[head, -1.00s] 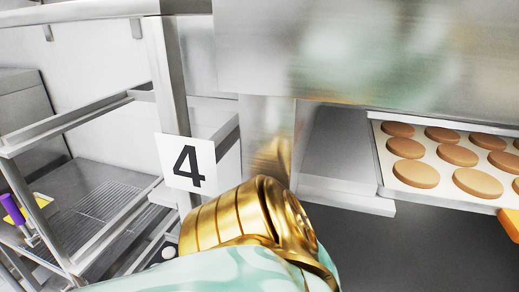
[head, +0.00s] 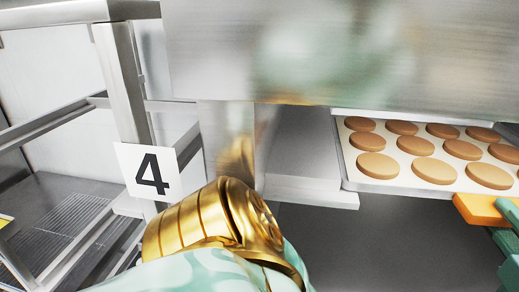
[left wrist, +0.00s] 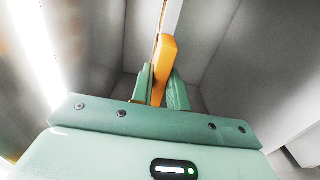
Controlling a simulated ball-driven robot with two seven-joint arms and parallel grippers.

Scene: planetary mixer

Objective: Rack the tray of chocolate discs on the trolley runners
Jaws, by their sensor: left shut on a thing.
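The tray (head: 352,184) is a shallow, pale-lined metal tray holding several round brown discs (head: 433,170). It is at the right in the head view, below a wide metal panel, and the picture edge cuts it off. An orange grip piece (head: 478,210) is at its front edge. My left gripper (head: 506,213) is at the right edge of the head view, only partly seen. In the left wrist view my left gripper (left wrist: 163,78) has its green fingers shut on the orange piece (left wrist: 163,52). My right gripper is not in view.
A metal frame post (head: 122,85) with a white "4" sign (head: 147,172) stands at the left, with rails and a wire-grid surface (head: 60,225) behind it. A metal ledge (head: 305,190) is just left of the tray. The metal panel (head: 330,50) overhangs the tray.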

